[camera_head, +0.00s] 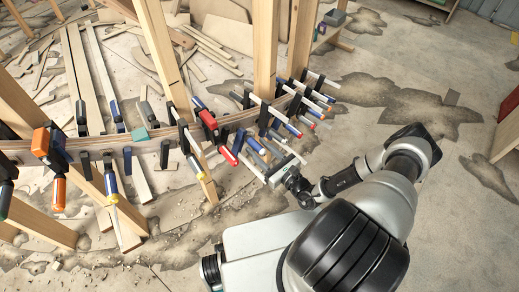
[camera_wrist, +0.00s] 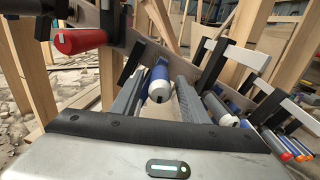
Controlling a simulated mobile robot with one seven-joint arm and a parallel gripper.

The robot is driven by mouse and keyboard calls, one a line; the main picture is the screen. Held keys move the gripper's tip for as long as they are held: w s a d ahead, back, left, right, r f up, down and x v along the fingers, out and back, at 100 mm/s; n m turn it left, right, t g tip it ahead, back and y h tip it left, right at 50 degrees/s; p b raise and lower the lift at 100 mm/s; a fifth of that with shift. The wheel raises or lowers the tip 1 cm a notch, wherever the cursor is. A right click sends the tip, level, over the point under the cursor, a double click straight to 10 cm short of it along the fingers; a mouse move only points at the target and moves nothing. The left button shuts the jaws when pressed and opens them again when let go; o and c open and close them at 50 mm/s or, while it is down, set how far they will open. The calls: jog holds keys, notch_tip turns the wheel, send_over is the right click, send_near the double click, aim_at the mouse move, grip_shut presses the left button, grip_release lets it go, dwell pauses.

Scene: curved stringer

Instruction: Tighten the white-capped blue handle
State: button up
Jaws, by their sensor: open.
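In the wrist view a blue handle with a white cap (camera_wrist: 159,82) points toward the camera. My gripper (camera_wrist: 161,78) is open, with one grey finger on each side of this handle. The handle lies between the fingers near their tips; I cannot tell whether either finger touches it. In the head view my gripper (camera_head: 273,163) is at the near side of the curved wooden stringer, among the clamp handles. Which handle there is the one between my fingers is hard to tell, as they are small and crowded.
A red clamp handle (camera_wrist: 80,41) is close on the left in the wrist view. Another white-capped handle (camera_wrist: 220,109) and several more clamps stand close on the right. Wooden posts (camera_head: 265,50) rise behind the stringer (camera_head: 100,143). Scrap wood litters the floor; the right is more open.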

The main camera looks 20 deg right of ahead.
grip_shut()
